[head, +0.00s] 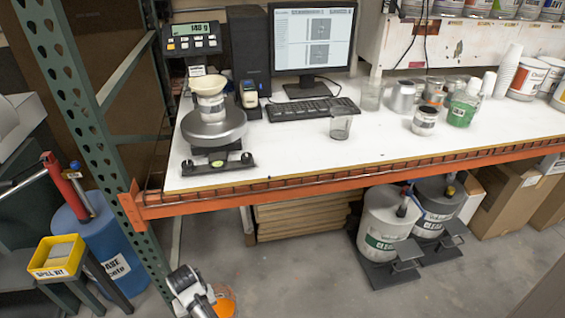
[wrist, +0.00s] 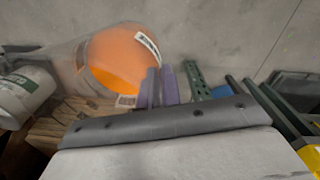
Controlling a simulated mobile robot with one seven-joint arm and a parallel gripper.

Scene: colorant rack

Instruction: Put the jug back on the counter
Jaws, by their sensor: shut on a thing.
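The jug (head: 226,302) is see-through with orange content and shows at the bottom edge of the head view, below the counter's front edge. In the wrist view the jug (wrist: 118,60) appears large and tilted, with a white label on its side. My gripper (wrist: 160,85) is shut on the jug at its near right side; the exact grip spot is partly hidden. The counter (head: 290,160) has a white top and an orange front beam.
A scale (head: 213,130) with a container and funnel stands at the counter's left. A green upright post (head: 90,120) and drums (head: 383,230) flank the space below.

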